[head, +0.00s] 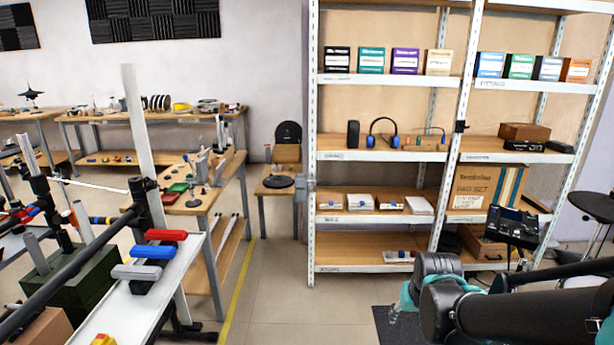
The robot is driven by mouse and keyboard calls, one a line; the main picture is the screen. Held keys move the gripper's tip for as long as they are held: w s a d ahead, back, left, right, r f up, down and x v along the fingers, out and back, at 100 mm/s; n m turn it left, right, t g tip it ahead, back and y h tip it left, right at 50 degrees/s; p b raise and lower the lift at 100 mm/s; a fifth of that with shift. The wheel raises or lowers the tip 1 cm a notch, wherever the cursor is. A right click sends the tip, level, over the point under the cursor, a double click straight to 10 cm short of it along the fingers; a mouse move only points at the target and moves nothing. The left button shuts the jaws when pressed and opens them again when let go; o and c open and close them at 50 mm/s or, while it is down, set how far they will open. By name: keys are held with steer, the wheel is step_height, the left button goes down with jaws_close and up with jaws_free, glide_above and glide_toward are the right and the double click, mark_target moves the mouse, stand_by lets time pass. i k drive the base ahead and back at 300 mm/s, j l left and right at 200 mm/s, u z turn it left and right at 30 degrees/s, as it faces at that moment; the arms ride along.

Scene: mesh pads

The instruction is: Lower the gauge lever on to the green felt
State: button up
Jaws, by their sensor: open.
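A small green patch (177,188), possibly the green felt, lies on the wooden workbench (212,200) left of centre. Small grey upright pieces (200,166) stand beside it, but I cannot tell whether one is the gauge lever. My black arm reaches in from the lower right. My gripper (396,306), with teal parts, is at its end, low over the floor in front of the shelving. It is open and looks empty, far from the bench and touching nothing that I can make out. My wrist partly hides its fingers.
A rack (330,180) with boxes, headphones and a case stands behind my gripper. At the near left, a white rail (140,285) carries red, blue and grey handles beside a dark green box (75,285). The floor (290,300) between the bench and my gripper is clear.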

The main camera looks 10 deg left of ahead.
mark_target(191, 161)
steer(key=i+j+u, duration=0.25)
steer(key=u, duration=0.15)
steer(key=i+j+u, duration=0.2)
steer(key=u, duration=0.2)
steer(key=i+j+u, duration=0.1)
steer(key=i+u, duration=0.3)
